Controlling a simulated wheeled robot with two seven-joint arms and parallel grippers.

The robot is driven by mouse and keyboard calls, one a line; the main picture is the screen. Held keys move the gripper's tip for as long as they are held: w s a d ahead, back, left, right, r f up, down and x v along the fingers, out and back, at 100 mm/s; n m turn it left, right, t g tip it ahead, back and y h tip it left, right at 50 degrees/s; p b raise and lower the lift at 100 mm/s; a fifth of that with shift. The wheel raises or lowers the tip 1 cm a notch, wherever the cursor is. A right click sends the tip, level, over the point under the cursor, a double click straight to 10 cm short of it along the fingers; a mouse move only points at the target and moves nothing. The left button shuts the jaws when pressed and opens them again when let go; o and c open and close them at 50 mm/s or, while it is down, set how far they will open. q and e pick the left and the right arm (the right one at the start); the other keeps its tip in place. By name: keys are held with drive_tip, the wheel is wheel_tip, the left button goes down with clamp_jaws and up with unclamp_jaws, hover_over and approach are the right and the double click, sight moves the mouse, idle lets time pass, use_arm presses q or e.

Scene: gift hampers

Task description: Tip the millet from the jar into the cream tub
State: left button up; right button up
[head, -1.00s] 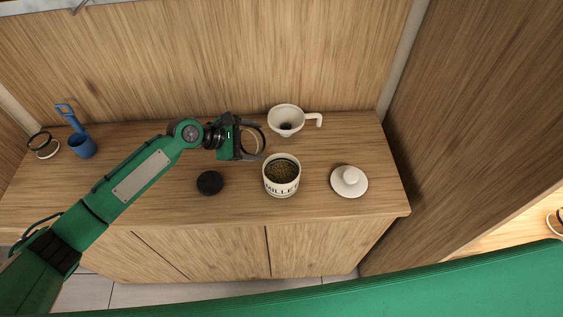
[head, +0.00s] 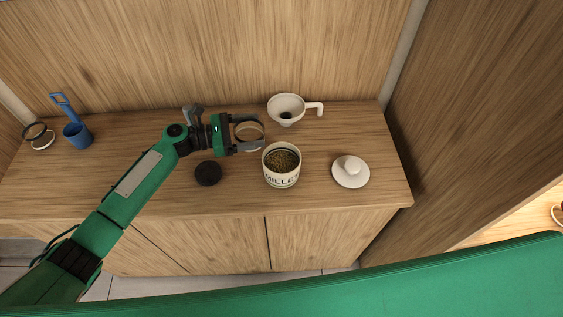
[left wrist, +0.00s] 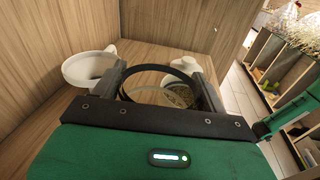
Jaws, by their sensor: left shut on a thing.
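My left gripper (head: 250,134) is shut on a clear glass jar (head: 250,122) with a dark rim. It holds the jar behind and to the left of the cream tub (head: 282,181). In the left wrist view the jar (left wrist: 146,68) sits between the two fingers, and I see no grain in it. The tub stands upright on the counter, lettered MILLET, with yellow-brown grain inside. The tub (left wrist: 180,83) also shows behind the jar's rim in the left wrist view. The jar's lower part is partly hidden. My right gripper is out of view.
A white funnel (head: 286,102) is behind the tub. A white knobbed lid (head: 351,172) lies to its right, a black lid (head: 208,173) to its left. A blue scoop (head: 77,134) and a ring-like item (head: 38,136) are far left.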

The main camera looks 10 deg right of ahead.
sight(248, 117)
use_arm(q)
drive_tip(key=shift+a+h, duration=0.1)
drive_tip(key=shift+h, duration=0.2)
drive_tip(key=shift+r, duration=0.1)
wheel_tip(248, 117, up, 5)
drive_tip(key=p, duration=0.3)
drive_tip(key=shift+p, duration=0.4)
